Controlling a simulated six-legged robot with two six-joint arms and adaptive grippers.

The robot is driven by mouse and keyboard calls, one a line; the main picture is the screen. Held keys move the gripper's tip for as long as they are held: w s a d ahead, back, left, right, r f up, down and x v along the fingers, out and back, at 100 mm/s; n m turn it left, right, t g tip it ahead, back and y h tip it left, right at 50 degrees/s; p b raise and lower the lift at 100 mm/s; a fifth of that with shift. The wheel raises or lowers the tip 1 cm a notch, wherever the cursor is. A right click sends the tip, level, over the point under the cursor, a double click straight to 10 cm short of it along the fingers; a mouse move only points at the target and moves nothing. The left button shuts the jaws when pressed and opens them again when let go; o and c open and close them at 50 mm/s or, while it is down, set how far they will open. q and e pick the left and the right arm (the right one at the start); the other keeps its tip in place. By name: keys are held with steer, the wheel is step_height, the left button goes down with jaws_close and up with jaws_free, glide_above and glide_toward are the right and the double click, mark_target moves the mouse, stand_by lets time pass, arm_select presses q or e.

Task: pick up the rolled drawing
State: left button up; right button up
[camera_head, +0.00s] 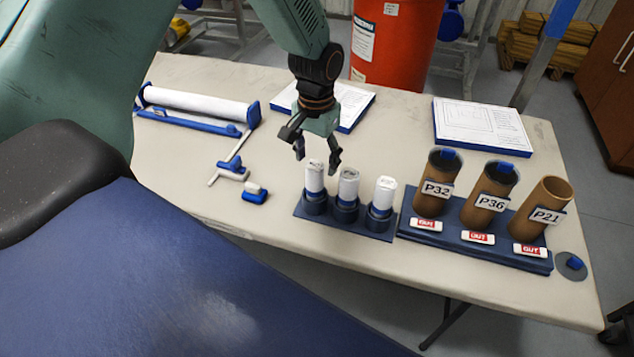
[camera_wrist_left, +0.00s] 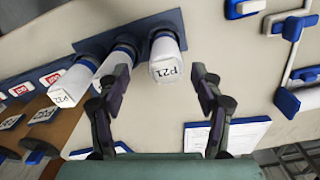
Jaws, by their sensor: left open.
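Three white rolled drawings stand upright in dark blue holders on a rack (camera_head: 345,222): the left roll (camera_head: 314,178), the middle roll (camera_head: 348,188) and the right roll (camera_head: 383,192). My left gripper (camera_head: 317,162) points down above the left roll, open and empty. In the left wrist view, the roll marked P21 (camera_wrist_left: 166,68) shows between the open fingers (camera_wrist_left: 159,78), with a gap on both sides. The middle roll (camera_wrist_left: 112,68) and the far roll (camera_wrist_left: 75,84), whose mark looks like P32, are beside it. My right gripper is not in view.
Right of the rack, brown tubes P32 (camera_head: 432,200), P36 (camera_head: 486,206) and open P21 (camera_head: 538,217) stand on a blue base (camera_head: 470,243). A round cap (camera_head: 570,265) lies beside it. Blue-edged sheets (camera_head: 480,125) and a roll stand (camera_head: 195,104) lie behind.

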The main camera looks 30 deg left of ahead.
mark_target(315, 178)
arm_select(q)
steer(key=shift+w+r, duration=0.1)
steer(key=shift+w, duration=0.15)
steer(key=shift+s+a+f, duration=0.1)
steer(key=shift+s+f, duration=0.1)
steer(key=shift+f, duration=0.15)
steer(key=f, duration=0.7)
steer(key=shift+w+a, duration=0.15)
steer(key=shift+a, duration=0.2)
steer(key=shift+w, duration=0.1)
steer(key=shift+d, duration=0.1)
steer(key=shift+c, duration=0.6)
steer(key=c, duration=1.2)
